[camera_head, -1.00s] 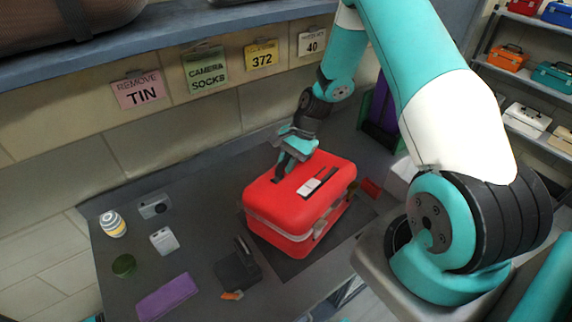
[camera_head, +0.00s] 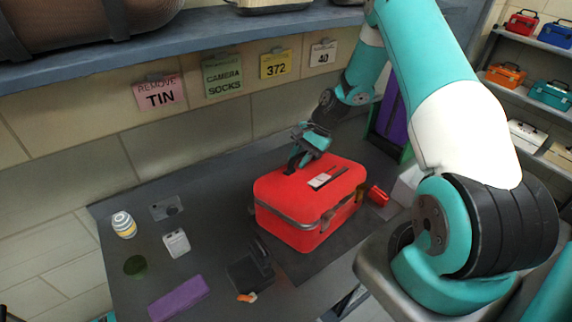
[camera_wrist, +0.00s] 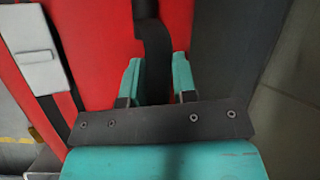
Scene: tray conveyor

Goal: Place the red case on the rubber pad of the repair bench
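The red case (camera_head: 290,210) is upright over the dark rubber pad (camera_head: 298,272) of the grey repair bench. It appears to rest there, but its underside is hidden. A strip of the pad shows along its front. My gripper (camera_head: 297,161) is low over the back left of the case's lid. In the wrist view, the teal fingers of my gripper (camera_wrist: 157,82) lie on both sides of the case's black handle (camera_wrist: 153,45), with little or no gap. The red lid (camera_wrist: 95,35) shows to the left there.
On the bench's left stand a striped can (camera_head: 124,225), a camera (camera_head: 166,208), a white box (camera_head: 176,243) and a purple block (camera_head: 180,298). Signs hang behind.

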